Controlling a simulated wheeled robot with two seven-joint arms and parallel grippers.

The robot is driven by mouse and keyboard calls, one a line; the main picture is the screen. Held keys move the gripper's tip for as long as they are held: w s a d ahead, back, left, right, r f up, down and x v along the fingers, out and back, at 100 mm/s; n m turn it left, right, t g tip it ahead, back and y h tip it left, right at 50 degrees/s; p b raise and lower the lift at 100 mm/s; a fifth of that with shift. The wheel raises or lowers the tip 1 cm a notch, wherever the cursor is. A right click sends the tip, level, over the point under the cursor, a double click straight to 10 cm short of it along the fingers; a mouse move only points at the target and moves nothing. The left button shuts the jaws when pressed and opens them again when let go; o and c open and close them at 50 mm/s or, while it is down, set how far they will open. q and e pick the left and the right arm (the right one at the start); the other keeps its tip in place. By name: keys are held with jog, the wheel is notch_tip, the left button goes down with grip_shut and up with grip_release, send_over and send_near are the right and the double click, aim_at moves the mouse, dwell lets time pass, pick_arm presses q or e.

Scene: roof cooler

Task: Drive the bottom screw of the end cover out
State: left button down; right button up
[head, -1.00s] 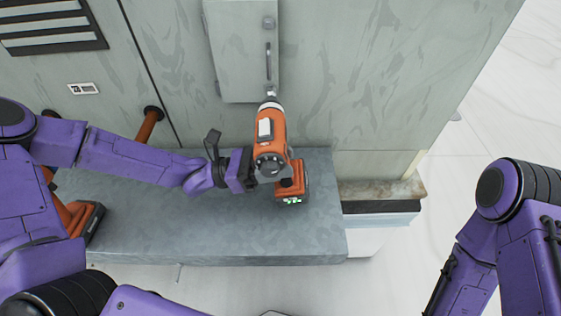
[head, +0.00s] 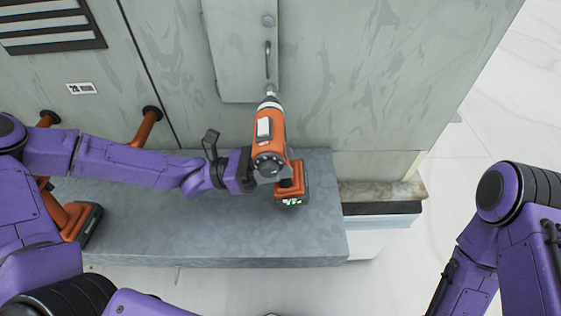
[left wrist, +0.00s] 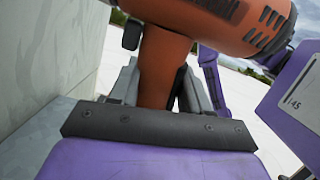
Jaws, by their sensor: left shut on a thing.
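The end cover (head: 232,50) is a pale grey-green panel on the cooler's upright wall. It has a vertical bar handle and a round screw (head: 268,21) near its top. An orange and grey power drill (head: 270,130) points at the cover's lower right edge. Its bit meets the spot of the bottom screw (head: 270,89), which is mostly hidden, so I cannot tell how far out it sits. My left gripper (head: 268,175) is shut on the drill's handle; the left wrist view shows the orange handle (left wrist: 162,68) between the jaws. My right gripper is outside the views.
A grey ledge (head: 200,230) runs below the drill. Orange pipes (head: 146,127) rise from the wall at left, and a dark louvred vent (head: 50,28) is at upper left. A low stone-topped block (head: 380,190) stands right of the ledge. Pale floor is open at right.

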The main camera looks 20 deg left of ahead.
pick_arm(q)
jog(key=shift+s+b, duration=0.1)
jog(key=shift+b, duration=0.4)
dwell(0.5)
jog(key=shift+s, duration=0.1)
jog(key=shift+s+d+p, duration=0.25)
jog(key=shift+s, duration=0.75)
jog(key=shift+s+d+p, duration=0.2)
jog(key=shift+s, duration=0.8)
jog(key=s, duration=0.1)
jog(key=s+d, duration=0.1)
jog(key=shift+s+d, duration=0.2)
jog(key=shift+s, duration=0.1)
jog(key=shift+f, duration=0.1)
